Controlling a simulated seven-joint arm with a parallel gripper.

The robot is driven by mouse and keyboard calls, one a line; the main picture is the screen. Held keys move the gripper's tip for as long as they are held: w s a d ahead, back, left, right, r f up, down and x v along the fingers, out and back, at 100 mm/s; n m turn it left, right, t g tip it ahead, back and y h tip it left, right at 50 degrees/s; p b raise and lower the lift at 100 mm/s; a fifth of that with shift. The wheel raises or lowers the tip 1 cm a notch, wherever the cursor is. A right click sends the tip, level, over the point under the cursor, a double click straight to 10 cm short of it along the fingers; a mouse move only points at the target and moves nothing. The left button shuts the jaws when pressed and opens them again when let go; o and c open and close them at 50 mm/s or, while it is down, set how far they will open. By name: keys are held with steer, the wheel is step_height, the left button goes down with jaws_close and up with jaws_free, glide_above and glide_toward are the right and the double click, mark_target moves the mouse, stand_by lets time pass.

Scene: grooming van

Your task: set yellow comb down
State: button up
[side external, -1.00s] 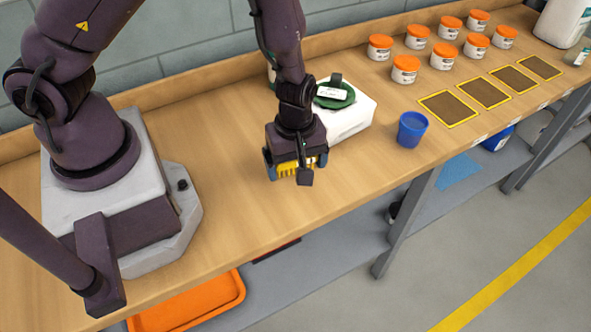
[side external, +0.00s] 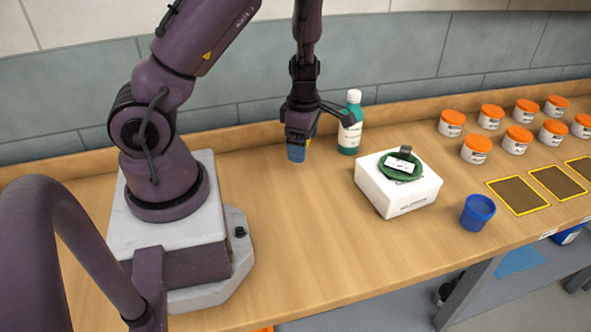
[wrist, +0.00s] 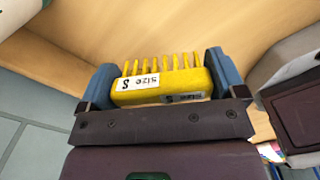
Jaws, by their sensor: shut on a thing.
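The yellow comb (wrist: 163,86) shows in the wrist view between the two blue fingers of my gripper (wrist: 163,84). It is a short block with a row of teeth and a white label reading "size S". My gripper is shut on it, one finger at each end. In the side view my gripper (side external: 298,152) is raised above the wooden bench (side external: 290,215), toward the back wall and left of the green bottle. Only a sliver of yellow shows there; the fingers and hand hide most of the comb.
A green bottle with a white label (side external: 350,125) stands close right of my gripper. A white box (side external: 398,195) with a green round top, a blue cup (side external: 478,212), several orange-lidded jars (side external: 476,149) and yellow-edged pads (side external: 518,196) lie further right. The bench front is clear.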

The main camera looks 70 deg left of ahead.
mark_target(294, 170)
steer(key=a+f+n, duration=0.1)
steer(key=f+n, duration=0.1)
steer(key=a+f+n, duration=0.1)
steer(key=f+n, duration=0.1)
steer(key=f, duration=0.1)
steer(key=s+a+f+n, duration=0.1)
steer(key=f+n, duration=0.1)
steer(key=f, duration=0.1)
steer(key=shift+a+n, duration=0.15)
steer(key=shift+n, duration=0.15)
stand_by(0.3)
